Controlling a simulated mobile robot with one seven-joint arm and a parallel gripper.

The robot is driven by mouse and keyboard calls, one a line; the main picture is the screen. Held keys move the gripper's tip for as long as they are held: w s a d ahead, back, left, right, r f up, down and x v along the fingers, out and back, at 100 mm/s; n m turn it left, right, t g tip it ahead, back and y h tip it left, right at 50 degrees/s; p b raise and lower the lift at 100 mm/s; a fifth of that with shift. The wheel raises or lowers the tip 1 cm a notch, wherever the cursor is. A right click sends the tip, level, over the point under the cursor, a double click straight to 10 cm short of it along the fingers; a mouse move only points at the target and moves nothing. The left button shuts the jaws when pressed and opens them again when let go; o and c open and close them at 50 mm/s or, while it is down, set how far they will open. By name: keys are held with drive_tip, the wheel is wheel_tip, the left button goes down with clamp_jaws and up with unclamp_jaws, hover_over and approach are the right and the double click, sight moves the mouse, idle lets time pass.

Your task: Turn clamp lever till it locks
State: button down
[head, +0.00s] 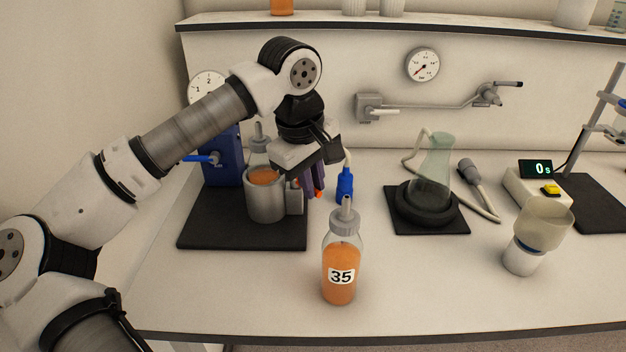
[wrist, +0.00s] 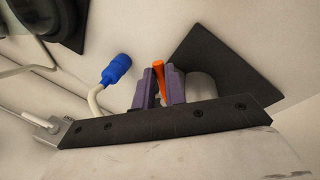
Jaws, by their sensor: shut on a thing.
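The orange clamp lever (head: 319,194) shows as a small tip beside the grey clamp cup (head: 266,203) in the head view. In the wrist view the lever (wrist: 159,68) stands between the two purple fingers of my gripper (wrist: 160,78). My gripper (head: 313,184) is shut on the lever, coming down from above at the cup's right side. A bottle (head: 262,152) with orange juice sits in the cup. Most of the lever and its pivot are hidden by my fingers, so I cannot tell its exact angle or whether it is locked.
A blue plug (head: 345,186) on a pale cable stands close right of my gripper. A juice bottle marked 35 (head: 341,270) stands in front. A flask (head: 431,172) on a dark base, a beige cup (head: 543,222) and a timer (head: 537,170) are farther right. A blue stand (head: 222,157) is behind the cup.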

drive_tip(key=c, duration=1.5)
unclamp_jaws()
drive_tip(key=shift+o, duration=0.2)
wheel_tip(320, 180, up, 14)
drive_tip(key=s+a, duration=0.2)
drive_tip(key=shift+f+b, duration=0.2)
drive_tip(key=shift+b, duration=0.1)
